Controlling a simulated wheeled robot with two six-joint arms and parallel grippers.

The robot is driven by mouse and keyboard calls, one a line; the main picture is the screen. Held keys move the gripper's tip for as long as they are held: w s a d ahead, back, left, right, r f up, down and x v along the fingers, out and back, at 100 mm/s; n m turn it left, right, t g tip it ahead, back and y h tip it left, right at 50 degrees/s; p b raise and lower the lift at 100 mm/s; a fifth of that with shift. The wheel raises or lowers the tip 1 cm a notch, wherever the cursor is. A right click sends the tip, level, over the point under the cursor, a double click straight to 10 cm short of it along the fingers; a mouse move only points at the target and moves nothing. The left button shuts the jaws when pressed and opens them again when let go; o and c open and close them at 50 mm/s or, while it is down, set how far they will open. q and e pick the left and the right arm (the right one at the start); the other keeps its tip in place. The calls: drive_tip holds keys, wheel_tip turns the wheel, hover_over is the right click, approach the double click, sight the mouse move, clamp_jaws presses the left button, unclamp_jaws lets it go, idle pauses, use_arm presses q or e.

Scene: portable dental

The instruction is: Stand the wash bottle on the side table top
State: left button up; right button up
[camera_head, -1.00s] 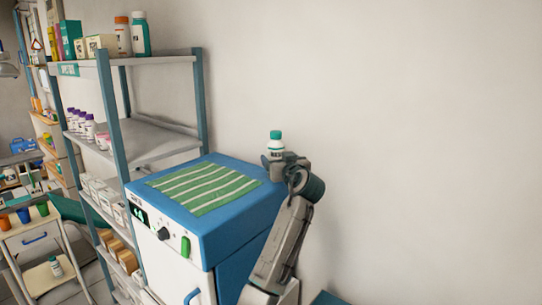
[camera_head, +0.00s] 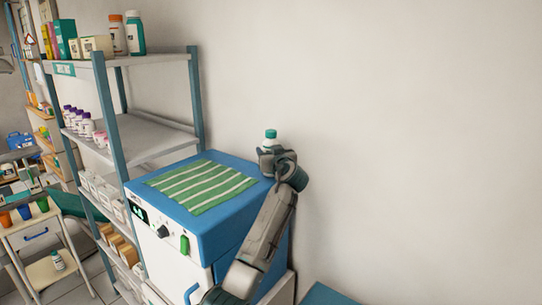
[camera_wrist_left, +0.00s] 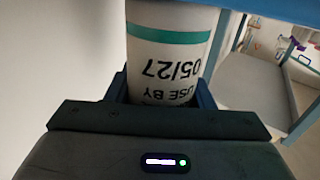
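A white bottle with a green cap (camera_head: 270,136) is upright at my left gripper (camera_head: 272,152), by the back right corner of the blue-topped cabinet (camera_head: 225,235). In the left wrist view the bottle's white body (camera_wrist_left: 165,60) has a green band and a "USE BY 05/27" label. The dark fingers of the gripper (camera_wrist_left: 163,90) close on both its sides. I cannot tell whether its base, hidden by the gripper, touches anything. A small cream side table (camera_head: 38,225) with cups on top stands at the far left. My right gripper is out of view.
A striped green cloth (camera_head: 200,186) covers much of the cabinet top. A tall shelf rack (camera_head: 150,135) with bottles and boxes stands left of the cabinet. A plain wall (camera_head: 380,110) is behind and right.

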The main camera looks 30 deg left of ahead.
sight(269, 142)
use_arm(q)
drive_tip(key=c, duration=0.6)
drive_tip(key=shift+r+b, duration=0.4)
drive_tip(key=shift+b, duration=0.15)
wheel_tip(269, 142, up, 2)
drive_tip(key=shift+r+b, duration=0.1)
drive_tip(key=shift+b, duration=0.85)
drive_tip(key=s+d+r+b, duration=0.2)
drive_tip(key=s+d+b, duration=0.45)
drive_tip(key=s, duration=0.65)
drive_tip(key=s+d+f+m+t+h, duration=0.1)
drive_tip(key=d+f+m+t+h, duration=0.3)
drive_tip(key=d+f, duration=0.6)
drive_tip(key=s+d+f+m+t+h, duration=0.15)
drive_tip(key=d+f+m+h, duration=0.35)
drive_tip(key=f, duration=0.8)
drive_tip(key=s+d+f+h, duration=0.2)
drive_tip(key=s+f, duration=0.4)
drive_tip(key=s, duration=0.3)
drive_tip(key=s+d+f+m+t+h, duration=0.1)
drive_tip(key=s+d+f+h, duration=0.2)
drive_tip(key=s, duration=0.6)
wheel_tip(269, 142, down, 3)
drive_tip(key=shift+s+d+f+p, duration=0.1)
drive_tip(key=shift+s+d+p, duration=0.25)
drive_tip(key=shift+d, duration=0.75)
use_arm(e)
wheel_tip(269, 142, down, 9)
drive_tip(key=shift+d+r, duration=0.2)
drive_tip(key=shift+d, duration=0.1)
